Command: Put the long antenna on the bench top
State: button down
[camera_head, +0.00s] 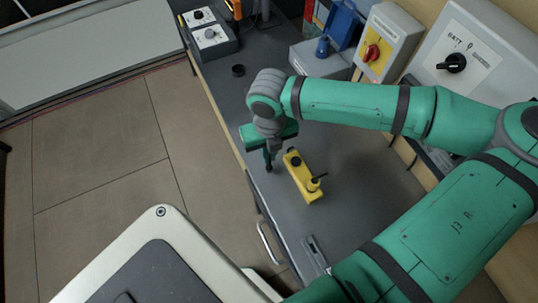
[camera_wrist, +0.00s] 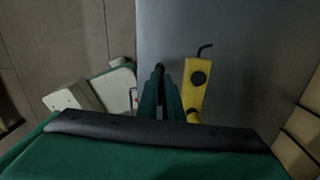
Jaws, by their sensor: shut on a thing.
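My gripper (camera_head: 268,158) is low over the grey bench top (camera_head: 345,215), near its left edge. In the wrist view my gripper (camera_wrist: 160,98) points at the bench with its fingers close together. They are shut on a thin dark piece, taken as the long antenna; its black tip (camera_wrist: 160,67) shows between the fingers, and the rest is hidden. I cannot tell whether it touches the bench. A yellow device (camera_head: 302,177) with a black knob and a short black stub lies just right of my gripper; it also shows in the wrist view (camera_wrist: 194,95).
A yellow-faced switch box (camera_head: 385,45), a battery switch panel (camera_head: 460,60) and a blue item (camera_head: 342,25) line the right side. The near bench is mostly clear.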

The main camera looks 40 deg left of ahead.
aim_at(269, 167)
notch_tip(269, 167, down, 2)
jog(key=shift+w+d+f, duration=0.1)
jog(key=shift+f, duration=0.3)
jog(key=shift+s, duration=0.25)
jog(key=c, duration=1.9)
grip_release()
jog(key=shift+w+f, duration=0.1)
jog(key=shift+f, duration=0.05)
notch_tip(269, 167, up, 11)
jog(key=shift+d, duration=0.1)
jog(key=shift+r, duration=0.7)
